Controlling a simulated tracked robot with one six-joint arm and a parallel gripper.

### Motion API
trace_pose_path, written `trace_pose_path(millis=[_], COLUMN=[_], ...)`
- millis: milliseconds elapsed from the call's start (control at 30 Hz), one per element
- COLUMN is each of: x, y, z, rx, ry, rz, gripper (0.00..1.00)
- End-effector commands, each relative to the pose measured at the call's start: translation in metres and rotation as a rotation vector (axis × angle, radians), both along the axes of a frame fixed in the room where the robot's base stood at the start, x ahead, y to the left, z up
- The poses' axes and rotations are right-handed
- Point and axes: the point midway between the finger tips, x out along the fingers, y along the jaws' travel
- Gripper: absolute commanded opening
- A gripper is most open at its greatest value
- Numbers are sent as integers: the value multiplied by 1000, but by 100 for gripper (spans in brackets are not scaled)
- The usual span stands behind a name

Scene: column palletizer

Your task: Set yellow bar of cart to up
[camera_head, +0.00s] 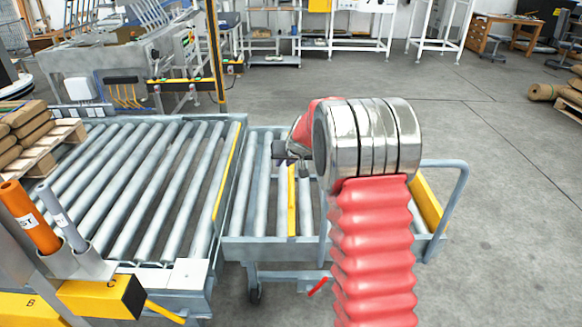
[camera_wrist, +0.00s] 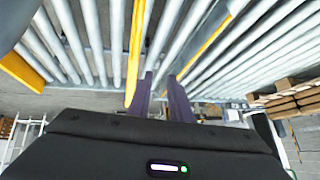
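The cart (camera_head: 232,246) is a grey roller cart beside the larger roller conveyor. Its yellow bar (camera_head: 291,205) runs lengthwise among the rollers, partly hidden behind my gripper (camera_head: 281,152). Whether the bar is raised or lowered I cannot tell. In the wrist view the yellow bar (camera_wrist: 134,50) lies just left of my gripper (camera_wrist: 161,80). The two dark fingers stand apart with a gap between them, and nothing shows in the gap. The bar is outside the fingers; whether it touches the left one is unclear.
The roller conveyor (camera_head: 140,185) with a yellow edge stripe (camera_head: 228,170) adjoins the cart on the left. A yellow panel (camera_head: 427,203) and a push handle (camera_head: 461,190) are at the cart's right. Orange (camera_head: 30,218) and grey posts stand front left.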

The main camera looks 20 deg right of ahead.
Motion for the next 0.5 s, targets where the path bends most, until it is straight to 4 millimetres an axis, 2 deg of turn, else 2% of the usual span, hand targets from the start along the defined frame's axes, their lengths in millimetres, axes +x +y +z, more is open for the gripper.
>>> trace_pose_path(millis=[33,200,500], x=[-9,-40,-107], y=[11,43,93], z=[15,50,100], rx=[-1,1,-4], ry=[0,15,48], rz=[15,58,124], gripper=[18,18,18])
